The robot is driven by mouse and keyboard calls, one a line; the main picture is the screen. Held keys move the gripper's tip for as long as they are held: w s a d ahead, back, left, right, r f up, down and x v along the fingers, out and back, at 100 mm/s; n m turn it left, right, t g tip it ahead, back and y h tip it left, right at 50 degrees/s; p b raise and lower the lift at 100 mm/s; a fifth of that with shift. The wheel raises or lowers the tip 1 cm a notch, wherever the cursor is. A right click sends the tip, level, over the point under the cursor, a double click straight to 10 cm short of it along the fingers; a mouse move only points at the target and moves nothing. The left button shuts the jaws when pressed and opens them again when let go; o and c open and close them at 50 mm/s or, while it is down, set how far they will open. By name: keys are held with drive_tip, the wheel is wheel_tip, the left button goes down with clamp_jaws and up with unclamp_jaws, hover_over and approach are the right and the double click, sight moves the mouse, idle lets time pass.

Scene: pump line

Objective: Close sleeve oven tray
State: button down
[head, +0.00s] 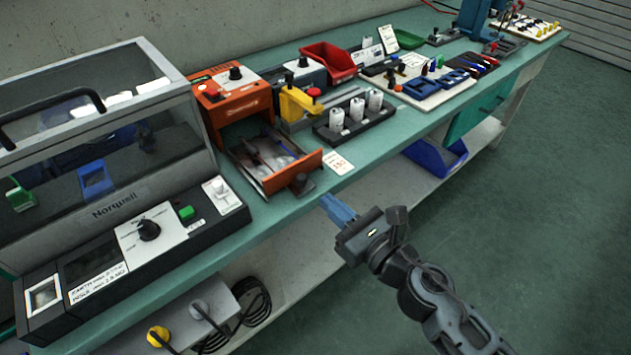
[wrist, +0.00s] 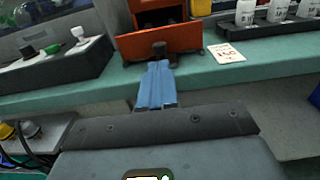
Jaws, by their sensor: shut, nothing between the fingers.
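The sleeve oven (head: 235,95) is an orange box with a black knob on its top, standing on the green bench. Its tray (head: 268,175) is pulled out toward the bench's front edge, with an orange front panel and a dark handle (head: 301,184). Dark and blue items lie in the tray. In the wrist view the tray front (wrist: 185,40) and its handle (wrist: 159,49) are just beyond my fingertips. My gripper (head: 338,210) is shut and empty, its blue fingers pointing at the tray front. It is in front of the bench edge; a gap to the handle shows in the head view.
A Norquall test cabinet (head: 115,205) stands left of the oven. A rack with white bottles (head: 354,121) stands to the right. A white card (head: 338,163) lies beside the tray. The floor (head: 540,220) in front of the bench is clear.

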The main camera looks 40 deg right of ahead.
sight(305, 182)
drive_tip(key=shift+w+p, duration=0.6)
drive_tip(key=shift+w, duration=2.05)
drive_tip(key=shift+w+p, duration=0.35)
drive_tip(key=shift+w, duration=1.9)
